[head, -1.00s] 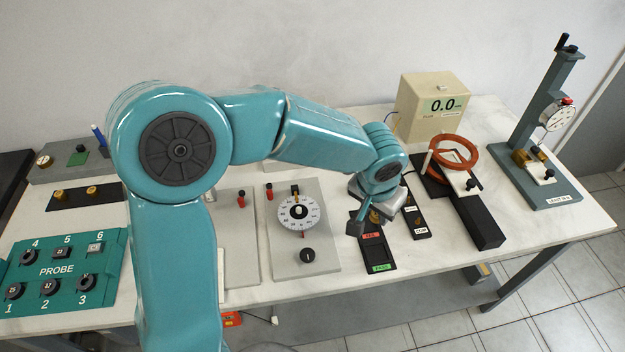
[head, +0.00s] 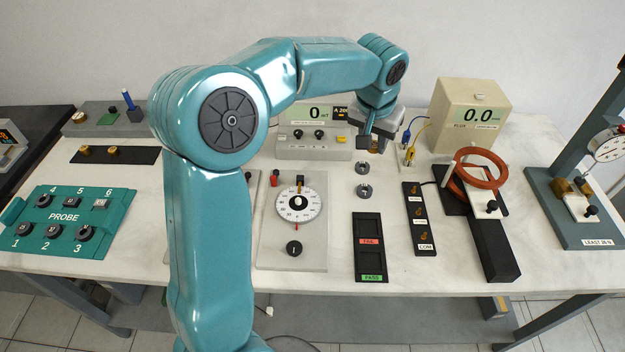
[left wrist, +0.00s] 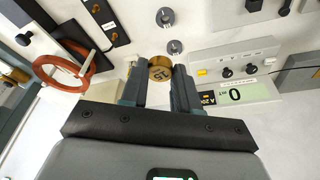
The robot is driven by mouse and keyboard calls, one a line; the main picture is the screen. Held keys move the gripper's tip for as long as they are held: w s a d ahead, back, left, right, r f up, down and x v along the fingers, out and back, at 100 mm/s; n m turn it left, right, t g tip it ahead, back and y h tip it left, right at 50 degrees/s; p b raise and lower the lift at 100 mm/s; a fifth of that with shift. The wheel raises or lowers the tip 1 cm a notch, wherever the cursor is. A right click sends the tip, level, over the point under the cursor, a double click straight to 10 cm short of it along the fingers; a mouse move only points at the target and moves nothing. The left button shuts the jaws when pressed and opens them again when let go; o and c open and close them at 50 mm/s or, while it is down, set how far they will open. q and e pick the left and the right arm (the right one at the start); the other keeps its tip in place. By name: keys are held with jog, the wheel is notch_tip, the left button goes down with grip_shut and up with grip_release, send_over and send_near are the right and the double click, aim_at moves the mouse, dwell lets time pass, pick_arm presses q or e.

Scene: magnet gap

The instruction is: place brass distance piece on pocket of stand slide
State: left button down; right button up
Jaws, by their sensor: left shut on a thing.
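My left gripper (head: 372,143) is shut on a brass round piece, held above the rear of the bench, behind two grey rings. In the left wrist view the brass piece (left wrist: 160,69) sits between the fingertips, its marked round face showing. A grey upright stand (head: 580,140) with a dial gauge (head: 608,143) is at the right, cut by the frame edge. A white block with a black knob and brass parts (head: 582,205) sits low on it. I cannot tell which part is the slide's pocket. My right gripper is not in view.
Two grey rings (head: 363,180) lie on the bench. A black FAIL/PASS tray (head: 369,262), a black terminal strip (head: 421,222) and a rail (head: 492,255) with a red ring (head: 481,169) lie in front. A beige meter (head: 470,115) stands behind.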

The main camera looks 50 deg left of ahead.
pick_arm(q)
jog(key=n, duration=0.1)
send_over(344, 190)
jog(key=f, duration=0.4)
jog(key=f+b, duration=0.1)
jog(key=f, duration=0.4)
jog(key=s+f+b, duration=0.1)
jog(key=f, duration=0.3)
jog(key=shift+d+f, duration=0.15)
jog(key=shift+f, duration=0.1)
notch_tip(344, 190, down, 5)
jog(key=shift+w+r, duration=0.1)
jog(key=shift+d, duration=0.1)
jog(key=shift+b, duration=0.4)
jog(key=c, duration=1.1)
grip_release()
